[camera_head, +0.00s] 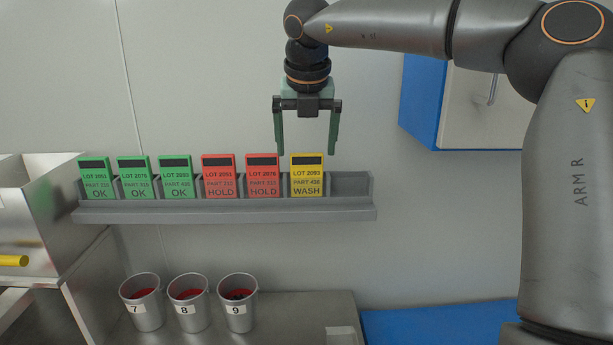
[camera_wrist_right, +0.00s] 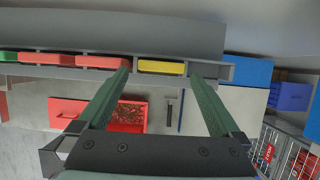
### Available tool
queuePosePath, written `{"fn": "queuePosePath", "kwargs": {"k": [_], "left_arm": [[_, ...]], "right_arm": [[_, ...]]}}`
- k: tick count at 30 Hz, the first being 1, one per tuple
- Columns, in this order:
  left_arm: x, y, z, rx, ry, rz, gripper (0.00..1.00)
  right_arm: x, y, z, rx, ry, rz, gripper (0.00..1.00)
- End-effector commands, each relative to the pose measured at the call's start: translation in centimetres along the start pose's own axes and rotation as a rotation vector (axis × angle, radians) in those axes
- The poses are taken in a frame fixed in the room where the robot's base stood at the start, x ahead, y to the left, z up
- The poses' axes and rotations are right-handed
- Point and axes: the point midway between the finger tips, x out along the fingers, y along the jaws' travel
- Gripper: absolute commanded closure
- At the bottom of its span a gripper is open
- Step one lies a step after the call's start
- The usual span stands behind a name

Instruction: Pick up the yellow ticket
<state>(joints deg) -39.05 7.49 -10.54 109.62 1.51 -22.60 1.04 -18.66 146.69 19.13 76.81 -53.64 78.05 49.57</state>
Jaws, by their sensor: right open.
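The yellow ticket (camera_head: 307,176) reads "LOT 2093 PART 426 WASH" and stands upright in a slot of the grey wall rack (camera_head: 230,211), right of the red tickets. My right gripper (camera_head: 306,148) is open and empty, with its fingers pointing down above the yellow ticket and apart from it. In the right wrist view the yellow ticket's top edge (camera_wrist_right: 162,67) shows between the two green fingers (camera_wrist_right: 163,82). My left gripper is not in view.
Red HOLD tickets (camera_head: 262,176) and green OK tickets (camera_head: 134,178) fill the slots to the left. The slot right of the yellow ticket is empty. Cups numbered 7, 8 and 9 (camera_head: 188,312) stand below. A blue-sided cabinet (camera_head: 424,101) hangs at right.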

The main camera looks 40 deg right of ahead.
Motion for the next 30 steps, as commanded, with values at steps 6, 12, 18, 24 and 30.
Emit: {"fn": "queuePosePath", "kwargs": {"k": [6,12,18,24,30], "left_arm": [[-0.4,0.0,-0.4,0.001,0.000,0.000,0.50],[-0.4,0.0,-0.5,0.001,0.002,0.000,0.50],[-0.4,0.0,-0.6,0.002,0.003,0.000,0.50],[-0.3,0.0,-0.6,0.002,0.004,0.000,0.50],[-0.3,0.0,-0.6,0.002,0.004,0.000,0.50]], "right_arm": [[3.3,-0.2,0.2,-0.001,0.005,-0.001,0.00],[4.4,-0.2,0.3,0.001,0.001,0.000,0.00],[4.4,-0.2,0.3,0.001,0.001,0.000,0.05],[4.3,-0.2,0.3,0.000,0.001,0.000,0.27],[4.3,-0.2,0.3,0.000,0.001,0.000,0.49]]}}
